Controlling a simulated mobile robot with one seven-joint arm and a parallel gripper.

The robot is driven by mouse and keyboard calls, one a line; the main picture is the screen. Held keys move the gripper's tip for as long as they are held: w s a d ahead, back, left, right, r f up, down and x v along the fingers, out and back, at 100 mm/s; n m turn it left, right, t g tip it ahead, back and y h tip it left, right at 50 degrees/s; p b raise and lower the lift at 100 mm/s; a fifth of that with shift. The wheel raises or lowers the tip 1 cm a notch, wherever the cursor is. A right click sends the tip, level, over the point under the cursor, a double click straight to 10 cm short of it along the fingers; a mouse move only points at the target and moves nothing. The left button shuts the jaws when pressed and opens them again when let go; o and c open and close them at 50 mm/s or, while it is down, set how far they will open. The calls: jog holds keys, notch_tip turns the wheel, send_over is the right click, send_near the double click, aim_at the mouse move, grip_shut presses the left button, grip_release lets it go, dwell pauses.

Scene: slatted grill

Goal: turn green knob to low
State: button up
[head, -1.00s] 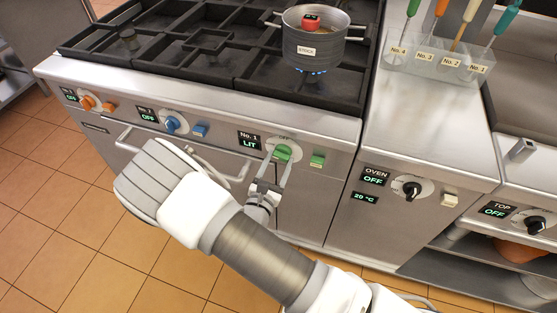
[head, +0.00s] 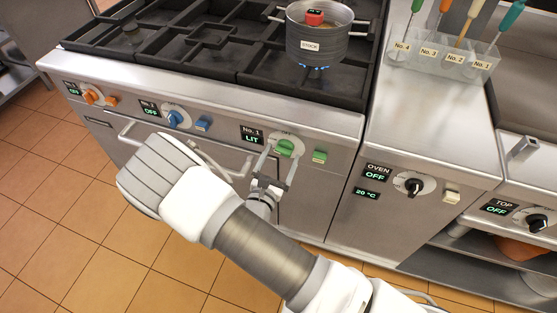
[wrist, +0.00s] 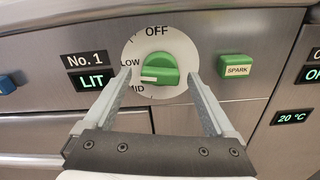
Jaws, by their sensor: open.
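The green knob (head: 284,148) sits on its white dial on the stove front; it also shows in the wrist view (wrist: 162,68). Its white mark points left, between the LOW and MID labels, at or a little below LOW. The No. 1 display (wrist: 92,81) reads LIT. My gripper (head: 283,153) is open, with one finger on each side of the knob. In the wrist view my gripper (wrist: 158,78) shows a gap between each finger and the knob.
A green SPARK button (wrist: 236,66) is right of the dial. The blue knob (head: 175,119) and orange knob (head: 91,97) are to the left. A pot labelled STOCK (head: 318,44) stands over a blue flame. The oven knob (head: 413,187) is to the right.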

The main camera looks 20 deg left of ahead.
jog(key=s+a, duration=0.1)
jog(key=s, duration=1.6)
jog(key=shift+s+a, duration=0.15)
jog(key=shift+s, duration=0.05)
jog(key=shift+w+r, duration=0.1)
jog(key=w+d+r+m+g+h+p, duration=0.25)
jog(key=d+r+m+g+h, duration=0.25)
jog(key=d+r+m+g, duration=0.3)
jog(key=w+d+r+m+g+h+p, duration=0.1)
jog(key=w+d+r+m+g+h, duration=0.3)
jog(key=d+r+m, duration=0.65)
jog(key=s+d+r+m+y+p, duration=0.1)
jog(key=s+d+r+m+y, duration=0.3)
jog(key=r+m, duration=0.3)
jog(key=s+d+r+m+y+p, duration=0.2)
jog(key=s+d+r+m+y, duration=0.2)
jog(key=r, duration=0.8)
jog(key=d+m+y, duration=0.2)
jog(key=m, duration=0.1)
jog(key=shift+m, duration=0.35)
